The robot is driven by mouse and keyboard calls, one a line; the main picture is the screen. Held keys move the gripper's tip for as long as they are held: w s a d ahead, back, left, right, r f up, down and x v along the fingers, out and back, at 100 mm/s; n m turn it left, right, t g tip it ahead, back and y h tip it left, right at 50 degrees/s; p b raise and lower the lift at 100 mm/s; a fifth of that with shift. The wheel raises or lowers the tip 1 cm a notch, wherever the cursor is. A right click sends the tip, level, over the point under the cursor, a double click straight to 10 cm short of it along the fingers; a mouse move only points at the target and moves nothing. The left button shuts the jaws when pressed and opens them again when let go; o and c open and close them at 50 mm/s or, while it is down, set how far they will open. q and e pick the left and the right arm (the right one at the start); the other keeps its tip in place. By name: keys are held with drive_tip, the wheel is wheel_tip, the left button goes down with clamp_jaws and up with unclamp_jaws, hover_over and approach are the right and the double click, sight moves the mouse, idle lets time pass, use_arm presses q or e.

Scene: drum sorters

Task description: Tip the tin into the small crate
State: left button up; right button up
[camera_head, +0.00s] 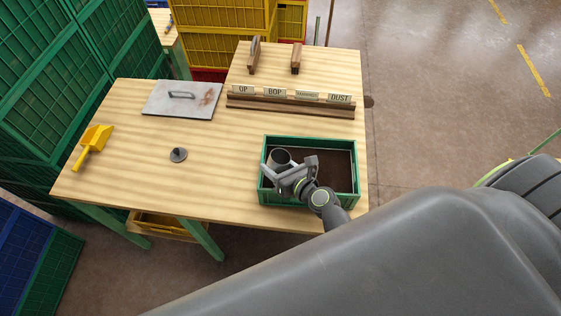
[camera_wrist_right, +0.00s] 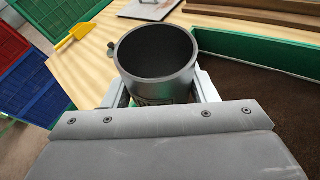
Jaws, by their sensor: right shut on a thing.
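The tin (camera_head: 279,158) is a dark grey open-topped cylinder over the left part of the small crate (camera_head: 312,139). My right gripper (camera_head: 283,173) is shut on it, with a finger on either side. In the right wrist view the tin (camera_wrist_right: 153,88) stands between the fingers of the gripper (camera_wrist_right: 162,92), its round mouth open and its inside dark; I see no contents. I cannot tell its exact tilt. The crate is green-walled with a dark brown inside, and its wall also shows in the wrist view (camera_wrist_right: 260,51). My left gripper is not in view.
A grey knobbed disc (camera_head: 178,155), a yellow scoop (camera_head: 93,142) and a metal plate with a handle (camera_head: 182,98) lie on the wooden table (camera_head: 130,185). A wooden rack with labels (camera_head: 290,103) stands behind the crate. The table left of the crate is mostly clear.

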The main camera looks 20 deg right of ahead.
sight(271, 160)
drive_tip(key=shift+w+a+r+n+g+h, duration=0.15)
drive_tip(key=shift+a+n+g+h, duration=0.15)
drive_tip(key=shift+a+n+h, duration=0.6)
drive_tip(key=shift+d, duration=0.1)
drive_tip(key=shift+r, duration=2.05)
